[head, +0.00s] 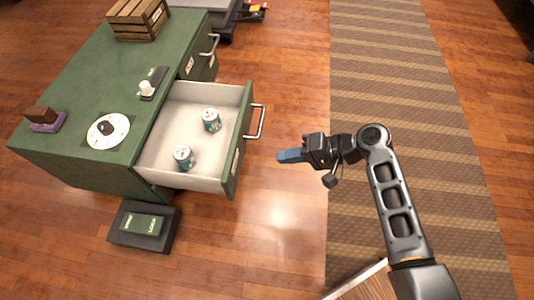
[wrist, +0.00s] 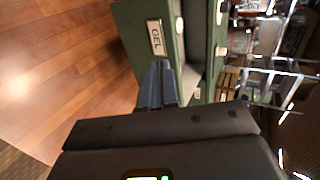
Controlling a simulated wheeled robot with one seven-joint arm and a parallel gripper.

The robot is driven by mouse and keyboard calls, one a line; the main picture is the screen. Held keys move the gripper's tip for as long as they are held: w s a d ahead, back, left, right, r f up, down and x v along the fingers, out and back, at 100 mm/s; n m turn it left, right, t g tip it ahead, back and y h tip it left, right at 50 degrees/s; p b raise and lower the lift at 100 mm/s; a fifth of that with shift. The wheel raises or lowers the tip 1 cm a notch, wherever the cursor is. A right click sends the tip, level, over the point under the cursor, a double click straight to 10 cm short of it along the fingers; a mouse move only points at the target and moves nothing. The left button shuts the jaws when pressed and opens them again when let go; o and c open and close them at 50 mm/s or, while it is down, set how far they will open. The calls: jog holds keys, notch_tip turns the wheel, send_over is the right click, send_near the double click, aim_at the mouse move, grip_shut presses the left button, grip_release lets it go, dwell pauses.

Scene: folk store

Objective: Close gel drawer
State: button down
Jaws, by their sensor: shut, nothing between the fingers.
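The gel drawer (head: 190,112) stands pulled out of the green cabinet (head: 65,160) in the head view. Two cans lie in view inside it, one near the handle side (head: 211,120) and one toward the front (head: 183,157). A metal bar handle (head: 259,122) sits on its green front. My gripper (head: 280,156) is shut and empty, to the right of the drawer front and apart from it. In the wrist view, my blue fingers (wrist: 156,82) point toward a green front with a label reading like "GEL" (wrist: 156,38). Whether they touch it cannot be told there.
On the cabinet top are a wooden crate (head: 138,18), a white plate (head: 108,130) and small items. A dark box with a green book (head: 142,223) lies on the floor beside the cabinet. A striped rug (head: 400,60) runs at right. Wooden floor is clear between.

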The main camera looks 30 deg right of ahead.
jog(key=b, duration=0.3)
send_near(233, 161)
notch_tip(233, 161, down, 3)
jog(key=w+a, duration=0.1)
jog(key=w+a+b, duration=0.1)
jog(key=a, duration=0.1)
jog(key=shift+a, duration=0.3)
jog(key=shift+w+a+b, duration=0.3)
jog(key=shift+w+a, duration=0.15)
jog(key=shift+a, duration=0.1)
jog(key=shift+a+r, duration=0.1)
